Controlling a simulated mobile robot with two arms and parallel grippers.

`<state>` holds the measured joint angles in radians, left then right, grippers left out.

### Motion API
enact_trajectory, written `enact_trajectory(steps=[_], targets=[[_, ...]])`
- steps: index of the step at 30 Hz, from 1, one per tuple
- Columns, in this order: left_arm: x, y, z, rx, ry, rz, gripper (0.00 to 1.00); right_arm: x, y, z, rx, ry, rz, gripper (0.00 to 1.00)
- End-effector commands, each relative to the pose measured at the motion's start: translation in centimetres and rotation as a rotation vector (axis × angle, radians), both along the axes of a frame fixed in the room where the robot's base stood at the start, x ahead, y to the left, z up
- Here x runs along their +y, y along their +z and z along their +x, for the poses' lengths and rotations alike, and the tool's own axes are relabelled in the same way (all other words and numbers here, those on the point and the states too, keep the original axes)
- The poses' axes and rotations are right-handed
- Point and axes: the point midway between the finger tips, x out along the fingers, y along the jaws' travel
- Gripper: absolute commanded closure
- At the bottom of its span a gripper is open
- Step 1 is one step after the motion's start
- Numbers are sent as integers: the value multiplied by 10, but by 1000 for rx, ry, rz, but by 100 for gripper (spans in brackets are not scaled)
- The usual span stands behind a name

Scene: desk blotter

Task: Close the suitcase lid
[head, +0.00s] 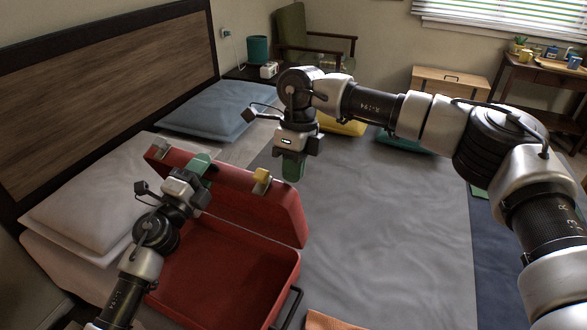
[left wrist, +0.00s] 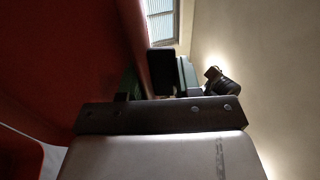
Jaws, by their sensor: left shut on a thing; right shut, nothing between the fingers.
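The red suitcase (head: 226,288) lies open on the bed, with its empty red inside showing. Its red lid (head: 275,208) stands raised at the far side, tilted up from the base. A yellow latch (head: 262,178) sits on the lid's upper edge. My left gripper (head: 202,164) is shut on the lid's upper edge, left of the latch; the exact contact is partly hidden. In the left wrist view the red lid (left wrist: 50,60) fills the left side. My right gripper (head: 293,170) is shut and empty, above the bed just beyond and right of the lid.
The grey bedspread (head: 390,240) is clear to the right of the suitcase. White pillows (head: 85,200) lie on the left and a blue pillow (head: 215,108) at the back. An orange cloth (head: 328,321) lies at the front. A green chair (head: 300,35) stands behind the bed.

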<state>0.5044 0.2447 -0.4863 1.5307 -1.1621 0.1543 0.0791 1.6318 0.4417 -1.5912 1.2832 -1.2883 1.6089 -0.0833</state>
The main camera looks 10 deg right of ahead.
Motion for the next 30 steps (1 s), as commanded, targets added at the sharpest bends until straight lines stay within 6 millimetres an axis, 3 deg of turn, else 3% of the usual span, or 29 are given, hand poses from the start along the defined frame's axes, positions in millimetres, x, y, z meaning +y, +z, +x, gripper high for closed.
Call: enact_trajectory(steps=[1, 6, 13, 14, 16, 30], targets=[[-3, -9, -1, 12, -6, 10, 100, 2, -2, -3, 1, 3, 0, 100], [-3, -9, -1, 11, -5, 10, 100, 12, -4, -16, 3, 7, 2, 100], [-3, -7, -1, 7, -5, 11, 100, 14, -4, -16, 5, 9, 3, 100], [-3, -7, -1, 7, -5, 10, 60, 14, -4, -16, 6, 9, 3, 100], [-3, -6, -1, 7, -5, 9, 49, 14, -4, -16, 5, 8, 3, 100], [0, -2, -1, 2, -2, 2, 48, 11, -5, -15, 4, 4, -1, 100]])
